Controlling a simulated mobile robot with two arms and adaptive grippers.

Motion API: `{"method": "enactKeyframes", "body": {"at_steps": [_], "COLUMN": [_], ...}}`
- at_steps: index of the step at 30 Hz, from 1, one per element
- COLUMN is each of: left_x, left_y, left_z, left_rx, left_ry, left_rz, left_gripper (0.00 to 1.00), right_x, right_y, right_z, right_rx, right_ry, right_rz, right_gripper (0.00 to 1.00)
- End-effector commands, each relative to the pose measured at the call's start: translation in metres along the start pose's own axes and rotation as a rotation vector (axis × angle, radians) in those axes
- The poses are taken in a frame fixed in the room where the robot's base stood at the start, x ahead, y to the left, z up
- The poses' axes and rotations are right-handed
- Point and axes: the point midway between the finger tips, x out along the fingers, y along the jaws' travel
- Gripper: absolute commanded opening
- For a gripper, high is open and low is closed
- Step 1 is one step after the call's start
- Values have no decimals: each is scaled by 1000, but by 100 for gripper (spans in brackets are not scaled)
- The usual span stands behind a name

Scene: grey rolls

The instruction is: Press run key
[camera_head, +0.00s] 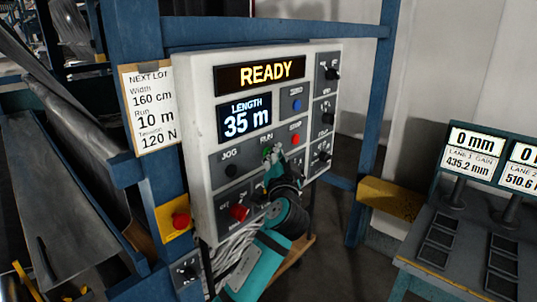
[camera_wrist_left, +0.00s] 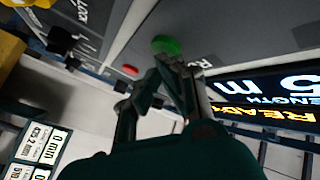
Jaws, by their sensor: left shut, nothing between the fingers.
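The green run key (camera_head: 267,150) sits under the RUN label on the light grey control panel (camera_head: 200,95). It also shows in the left wrist view (camera_wrist_left: 166,45), just beyond my fingertips. My left gripper (camera_head: 273,157) is shut and empty, its tips right at the key and covering part of it. In the wrist view the closed fingertips (camera_wrist_left: 166,63) lie at the key's near edge; I cannot tell whether they touch it. The display (camera_head: 259,74) reads READY, and the length display (camera_head: 245,117) reads 35 m. My right gripper is not in view.
A red emergency button (camera_head: 181,220) is on a yellow box at lower left. Blue frame posts (camera_head: 375,120) flank the panel. A gauge console (camera_head: 470,235) stands at right.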

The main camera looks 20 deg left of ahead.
Motion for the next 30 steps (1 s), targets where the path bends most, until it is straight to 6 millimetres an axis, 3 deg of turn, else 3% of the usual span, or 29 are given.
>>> {"method": "enactKeyframes", "body": {"at_steps": [30], "left_x": [5], "left_y": [-4], "left_z": [4], "left_rx": [1], "left_ry": [-1], "left_rz": [-1], "left_gripper": [0], "right_x": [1], "right_y": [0], "right_z": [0], "right_rx": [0], "right_ry": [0], "right_rz": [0], "right_gripper": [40]}}
